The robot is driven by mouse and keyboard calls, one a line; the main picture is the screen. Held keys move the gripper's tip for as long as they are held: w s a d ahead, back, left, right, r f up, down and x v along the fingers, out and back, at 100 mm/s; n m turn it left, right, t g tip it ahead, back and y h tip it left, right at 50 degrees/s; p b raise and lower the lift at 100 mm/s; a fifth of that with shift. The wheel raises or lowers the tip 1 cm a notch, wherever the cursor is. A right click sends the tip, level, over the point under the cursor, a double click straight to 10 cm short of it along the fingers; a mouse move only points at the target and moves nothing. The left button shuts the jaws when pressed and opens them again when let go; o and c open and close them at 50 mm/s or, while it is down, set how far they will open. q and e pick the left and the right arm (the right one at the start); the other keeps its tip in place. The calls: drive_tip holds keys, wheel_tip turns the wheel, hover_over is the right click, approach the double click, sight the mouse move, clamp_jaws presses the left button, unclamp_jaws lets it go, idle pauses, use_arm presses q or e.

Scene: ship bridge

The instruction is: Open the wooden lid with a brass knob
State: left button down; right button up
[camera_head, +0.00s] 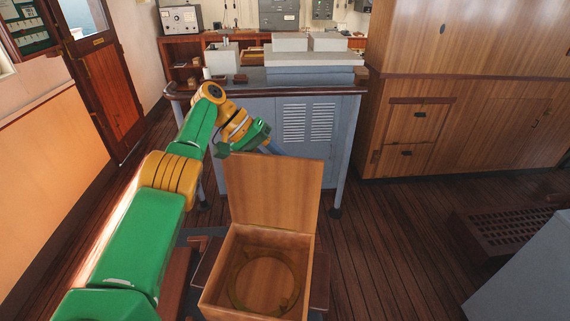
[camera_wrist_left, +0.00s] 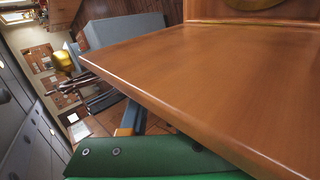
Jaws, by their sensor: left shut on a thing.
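The wooden lid (camera_head: 273,191) stands raised, close to upright, at the back of an open wooden box (camera_head: 222,280). In the left wrist view the lid's broad face (camera_wrist_left: 210,75) fills much of the picture. The brass knob is hidden in both views. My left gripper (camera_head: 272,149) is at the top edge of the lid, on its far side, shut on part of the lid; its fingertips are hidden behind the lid. The box's inside is in view, with a brass ring (camera_head: 237,281) in it. My right gripper is not in view.
A grey cabinet with a dark-edged top (camera_head: 262,118) stands just behind the lid and my left arm. Wooden drawers (camera_head: 413,130) line the right wall. A dark grating (camera_head: 510,232) and a grey block (camera_head: 530,275) are at the right. Plank floor (camera_head: 385,240) between is clear.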

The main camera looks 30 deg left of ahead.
use_arm(q)
drive_tip(key=shift+w, duration=0.2)
idle(0.3)
drive_tip(key=c, duration=0.7)
unclamp_jaws()
drive_tip(key=shift+o, duration=0.2)
drive_tip(key=shift+s+d, duration=0.1)
drive_tip(key=shift+r, duration=0.1)
